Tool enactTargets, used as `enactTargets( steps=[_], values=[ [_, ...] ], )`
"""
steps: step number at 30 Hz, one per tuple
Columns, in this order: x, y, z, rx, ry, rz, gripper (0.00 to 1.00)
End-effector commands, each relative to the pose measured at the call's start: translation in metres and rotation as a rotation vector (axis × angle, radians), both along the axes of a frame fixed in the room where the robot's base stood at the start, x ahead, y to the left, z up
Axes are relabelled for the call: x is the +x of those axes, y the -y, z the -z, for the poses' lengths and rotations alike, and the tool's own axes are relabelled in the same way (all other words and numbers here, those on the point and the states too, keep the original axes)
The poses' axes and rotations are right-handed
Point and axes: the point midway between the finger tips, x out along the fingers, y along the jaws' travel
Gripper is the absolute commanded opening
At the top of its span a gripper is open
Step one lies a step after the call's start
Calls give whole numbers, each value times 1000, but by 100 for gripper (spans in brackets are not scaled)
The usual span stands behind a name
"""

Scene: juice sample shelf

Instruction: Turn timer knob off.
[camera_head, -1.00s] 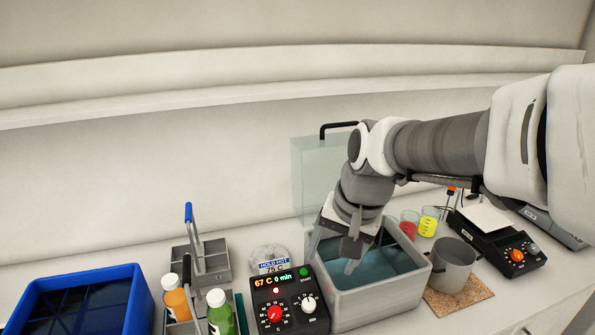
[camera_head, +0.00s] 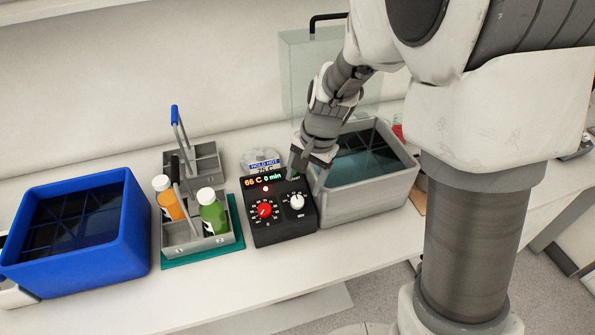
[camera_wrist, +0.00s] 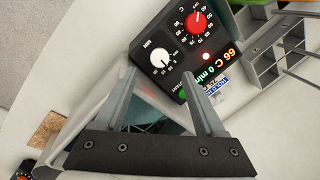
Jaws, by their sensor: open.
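The timer knob (camera_head: 297,202) is the white knob on the right of a black control box (camera_head: 285,230). It also shows in the wrist view (camera_wrist: 160,60), marked MIN. A red knob (camera_head: 265,211) sits to its left in the head view. The box's display reads 66 C and 0 min, with a small red light lit below it. My gripper (camera_wrist: 160,78) is open and empty; in the wrist view the white knob lies just ahead, between and beyond its fingertips. In the head view my gripper (camera_head: 308,178) is over the box's right rear side, near the grey bath.
The grey water bath (camera_head: 365,192) adjoins the box on the right. On the left are a grey carrier (camera_head: 207,241) with orange and green bottles on a teal mat and a blue tub (camera_head: 133,235). The counter in front of the box is clear.

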Motion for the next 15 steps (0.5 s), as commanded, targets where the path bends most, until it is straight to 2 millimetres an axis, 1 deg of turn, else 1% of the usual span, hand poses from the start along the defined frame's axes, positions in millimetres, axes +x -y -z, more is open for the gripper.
enactTargets(
  steps=[1,6,9,12,15],
  values=[
    [0,-1,13,-3,-5,-1,72],
    [4,-7,45,-1,-4,0,72],
    [5,-9,59,-2,-3,0,72],
    [7,-11,68,0,-1,-1,72],
    [7,-12,73,0,0,-1,72]
  ],
)
